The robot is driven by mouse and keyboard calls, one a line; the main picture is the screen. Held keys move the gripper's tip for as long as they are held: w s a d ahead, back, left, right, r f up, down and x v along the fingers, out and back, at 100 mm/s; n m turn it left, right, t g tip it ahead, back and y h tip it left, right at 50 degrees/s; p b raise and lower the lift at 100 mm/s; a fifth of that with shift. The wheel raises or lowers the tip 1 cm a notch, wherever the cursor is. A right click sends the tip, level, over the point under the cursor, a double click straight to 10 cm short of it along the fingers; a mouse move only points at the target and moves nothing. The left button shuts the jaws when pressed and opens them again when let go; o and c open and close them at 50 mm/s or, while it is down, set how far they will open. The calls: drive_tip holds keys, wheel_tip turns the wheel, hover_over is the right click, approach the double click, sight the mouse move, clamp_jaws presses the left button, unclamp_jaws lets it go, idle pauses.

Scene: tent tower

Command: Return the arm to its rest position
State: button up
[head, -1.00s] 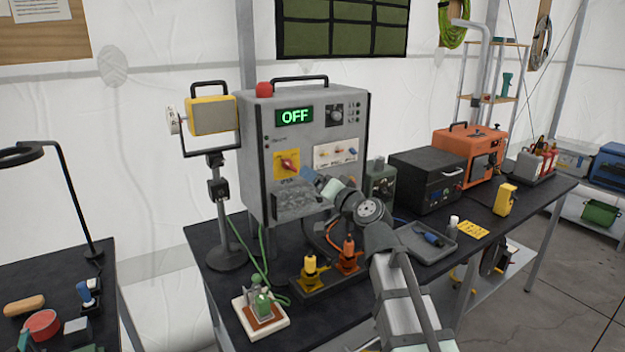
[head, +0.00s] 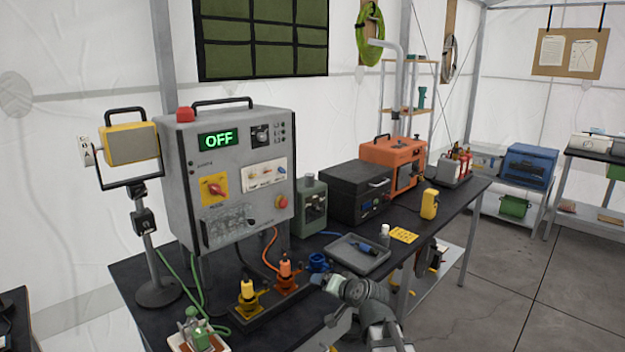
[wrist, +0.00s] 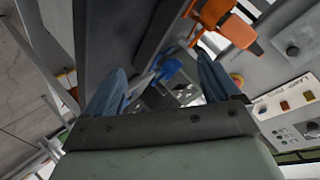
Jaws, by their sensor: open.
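My gripper shows in the wrist view (wrist: 160,90) with its two blue fingers spread apart and nothing between them. In the head view my arm is low at the bottom right of centre, in front of the bench's front edge. Its end lies near a blue round part on the bench, and the fingertips cannot be made out clearly there. The grey control box (head: 235,165) stands to the left with its display (head: 218,139) reading OFF. The arm is apart from the box's front.
The black bench (head: 130,285) holds yellow (head: 248,293) and orange (head: 286,270) connectors, a grey tray (head: 356,256), a black case (head: 352,190) and an orange case (head: 393,163). A lamp (head: 130,145) stands left of the box. Open floor (head: 540,270) lies to the right.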

drive_tip(key=s+d+f+m+g+h, duration=0.1)
drive_tip(key=s+d+f+h, duration=0.15)
drive_tip(key=d+f, duration=0.4)
drive_tip(key=s+d+f+m+g+h, duration=0.1)
drive_tip(key=s+d+f+g, duration=0.1)
drive_tip(key=s+d+f, duration=0.45)
drive_tip(key=s+a+f+n+g, duration=0.1)
drive_tip(key=s+f+g, duration=0.15)
drive_tip(key=f, duration=0.55)
drive_tip(key=s+a+f+g, duration=0.1)
drive_tip(key=s+f, duration=0.2)
drive_tip(key=f, duration=0.4)
drive_tip(key=s+f+n+g, duration=0.1)
drive_tip(key=s+f+g, duration=0.2)
drive_tip(key=s+f, duration=0.4)
drive_tip(key=s+d+f+n+g+h, duration=0.1)
drive_tip(key=s+f+g, duration=0.3)
drive_tip(key=s, duration=1.2)
drive_tip(key=s+f+n+g+h, duration=0.1)
drive_tip(key=s+f+g, duration=0.3)
drive_tip(key=s+f, duration=0.7)
drive_tip(key=shift+s+d+n, duration=0.25)
drive_tip(key=shift+s+n, duration=0.35)
